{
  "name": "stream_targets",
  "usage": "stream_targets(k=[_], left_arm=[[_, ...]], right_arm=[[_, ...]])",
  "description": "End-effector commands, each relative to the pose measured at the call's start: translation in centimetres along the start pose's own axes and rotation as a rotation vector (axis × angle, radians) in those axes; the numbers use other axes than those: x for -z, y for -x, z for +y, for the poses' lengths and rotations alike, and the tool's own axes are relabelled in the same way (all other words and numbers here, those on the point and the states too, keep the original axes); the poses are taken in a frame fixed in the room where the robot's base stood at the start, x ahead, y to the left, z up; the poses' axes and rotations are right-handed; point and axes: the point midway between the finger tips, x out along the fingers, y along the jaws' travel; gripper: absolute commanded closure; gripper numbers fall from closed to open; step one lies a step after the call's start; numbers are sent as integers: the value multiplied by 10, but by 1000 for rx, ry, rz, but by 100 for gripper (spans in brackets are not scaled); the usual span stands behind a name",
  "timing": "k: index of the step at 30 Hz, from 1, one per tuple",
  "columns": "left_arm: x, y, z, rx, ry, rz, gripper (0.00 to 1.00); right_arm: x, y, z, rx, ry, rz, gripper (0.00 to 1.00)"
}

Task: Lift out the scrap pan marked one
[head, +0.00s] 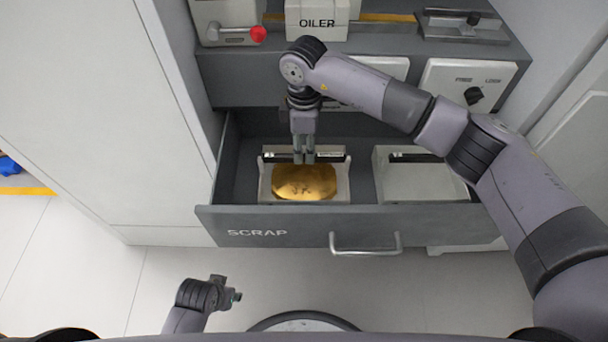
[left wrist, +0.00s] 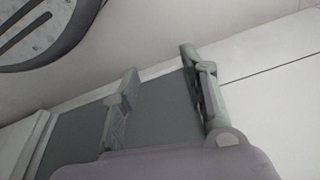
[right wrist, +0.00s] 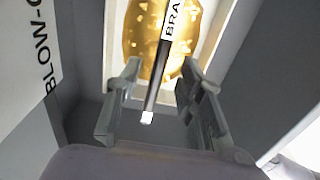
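The SCRAP drawer (head: 290,222) is open and holds two white pans side by side. The left pan (head: 265,185) has brass-coloured scrap (head: 305,182) in it and a dark bar with a white label at its back. In the right wrist view the bar (right wrist: 158,75) shows part of a label, "BRA", with the scrap (right wrist: 145,40) beyond it. The right pan (head: 425,182) looks pale inside. No "one" mark is readable. My right gripper (head: 304,158) points down at the left pan's bar, fingers apart on either side of it. My left gripper (head: 236,296) is open and empty, low in front of the drawer.
Above the drawer is a grey bench with an OILER box (head: 317,22), a red-knobbed device (head: 258,34) and a FREE/LOCK switch panel (head: 468,85). The drawer has a metal handle (head: 365,250). A white cabinet side stands at the left.

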Motion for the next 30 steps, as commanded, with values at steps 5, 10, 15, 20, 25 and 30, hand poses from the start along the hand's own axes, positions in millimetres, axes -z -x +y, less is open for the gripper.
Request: stream_targets(k=[5,10,15,20,25,30], left_arm=[[2,4,0,1,0,2,60],[9,17,-1,2,2,13,60],[13,26,-2,3,3,17,60],[13,28,-2,3,3,15,60],[13,27,-2,3,3,15,60],[13,27,-2,3,2,16,60]], right_arm=[[0,-13,0,0,0,0,65],[0,-40,-1,2,-1,0,65],[0,-55,0,0,0,1,65],[0,-56,0,-1,0,1,65],[0,-56,0,-1,0,1,71],[0,-56,0,-1,0,1,82]])
